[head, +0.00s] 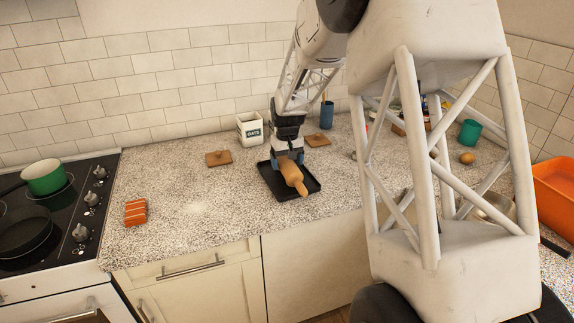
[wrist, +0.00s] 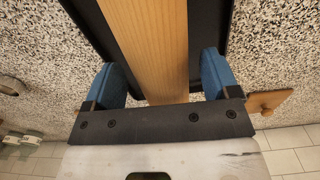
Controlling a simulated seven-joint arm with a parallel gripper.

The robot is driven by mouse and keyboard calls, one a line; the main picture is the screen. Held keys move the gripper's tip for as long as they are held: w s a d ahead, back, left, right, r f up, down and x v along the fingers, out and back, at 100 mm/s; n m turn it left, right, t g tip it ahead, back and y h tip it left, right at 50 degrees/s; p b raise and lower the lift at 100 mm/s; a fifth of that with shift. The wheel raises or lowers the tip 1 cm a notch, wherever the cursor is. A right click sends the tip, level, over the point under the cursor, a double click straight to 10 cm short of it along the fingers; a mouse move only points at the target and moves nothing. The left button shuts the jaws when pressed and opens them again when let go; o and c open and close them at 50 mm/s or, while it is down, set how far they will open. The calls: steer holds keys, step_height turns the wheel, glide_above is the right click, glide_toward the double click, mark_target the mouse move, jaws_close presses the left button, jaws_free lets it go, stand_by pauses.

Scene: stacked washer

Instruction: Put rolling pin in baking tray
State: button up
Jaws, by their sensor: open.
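A wooden rolling pin (head: 292,177) lies over the black baking tray (head: 273,184) on the counter in the head view, its near handle pointing toward the front edge. I cannot tell whether it rests on the tray floor. In the wrist view the rolling pin (wrist: 150,45) runs between the two blue fingers, with a gap on both sides. The dark tray (wrist: 208,35) shows beneath it. My gripper (head: 287,157) is right at the pin's far end, pointing down, and its fingers (wrist: 168,78) are open around the pin. The pin's far end is hidden by my gripper.
A stove with a green pot (head: 43,176) is at far left. The counter left of the tray is mostly clear.

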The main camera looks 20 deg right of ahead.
mark_target(287, 161)
step_height(287, 161, up, 11)
steer(key=shift+f, duration=0.15)
stand_by(0.4)
stand_by(0.4)
steer(key=s+a+r, duration=0.2)
steer(key=s+r, duration=0.1)
steer(key=s, duration=0.4)
steer(key=s+a+r+t, duration=0.1)
steer(key=s+a+r, duration=0.15)
steer(key=s, duration=0.55)
steer(key=s+a+r, duration=0.3)
steer(key=s, duration=0.4)
steer(key=s+a+f, duration=0.2)
steer(key=s, duration=0.9)
steer(key=s+a+f+t, duration=0.1)
steer(key=s+f, duration=0.1)
steer(key=s, duration=1)
steer(key=shift+a+t, duration=0.3)
steer(key=shift+a, duration=0.05)
